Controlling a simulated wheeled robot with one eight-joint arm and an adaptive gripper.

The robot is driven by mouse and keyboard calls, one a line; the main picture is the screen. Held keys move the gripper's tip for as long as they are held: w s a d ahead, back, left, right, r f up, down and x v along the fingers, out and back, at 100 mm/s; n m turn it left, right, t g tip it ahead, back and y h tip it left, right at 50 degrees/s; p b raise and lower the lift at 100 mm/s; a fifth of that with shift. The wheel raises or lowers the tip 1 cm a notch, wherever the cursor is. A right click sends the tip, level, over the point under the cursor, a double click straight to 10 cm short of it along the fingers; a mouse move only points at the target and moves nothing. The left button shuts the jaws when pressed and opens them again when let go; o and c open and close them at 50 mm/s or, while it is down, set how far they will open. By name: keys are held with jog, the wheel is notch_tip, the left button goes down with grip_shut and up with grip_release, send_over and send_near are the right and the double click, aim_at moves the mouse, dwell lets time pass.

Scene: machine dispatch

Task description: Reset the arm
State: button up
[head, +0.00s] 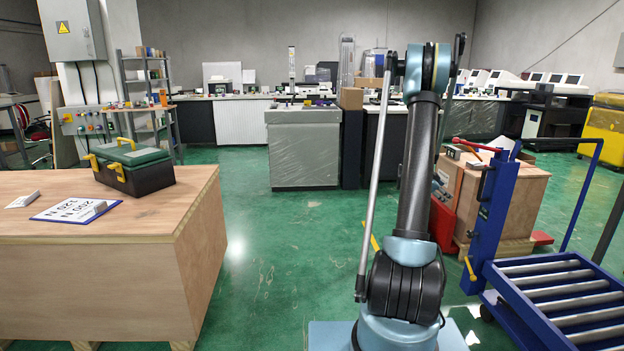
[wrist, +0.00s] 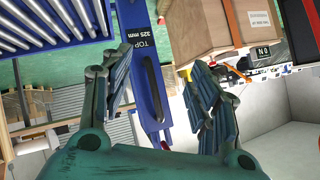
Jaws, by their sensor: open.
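My gripper (wrist: 160,100) shows in the wrist view with its two ridged fingers spread wide apart. It is open, and nothing is between the fingertips that they touch. In the head view my arm rises upright from its base at the right of centre and bends at the top; my gripper is not visible there. The wrist view is tilted and shows a blue lift post with a "TOP 325 mm" label (wrist: 142,46) behind the gap between the fingers.
A wooden crate table (head: 110,255) at left bears a green-lidded toolbox (head: 130,168) and a labelled blue board (head: 76,210). A blue roller lift (head: 550,290) stands close at right, by a wooden box (head: 505,195). Green floor is clear at centre.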

jog(key=s+a+r+n+g+y, duration=0.15)
jog(key=s+a+r+n, duration=0.3)
jog(key=s+a, duration=0.55)
jog(key=s+a+r+n+t+y, duration=0.1)
jog(key=s+a+r+n+y, duration=0.4)
jog(key=s+a, duration=0.55)
jog(key=s+a+f+n+y, duration=0.1)
jog(key=s+a+f+n, duration=0.1)
jog(key=s+a, duration=0.3)
jog(key=s+a+f+n+g+y, duration=0.1)
jog(key=s+a+n, duration=0.3)
jog(key=s, duration=1)
jog(key=s+a+f+n+g+y, duration=0.1)
jog(key=s+a+f+n+y, duration=0.1)
jog(key=s+a, duration=0.6)
notch_tip(320, 180, down, 2)
jog(key=shift+s+n, duration=0.45)
jog(key=shift+s, duration=0.3)
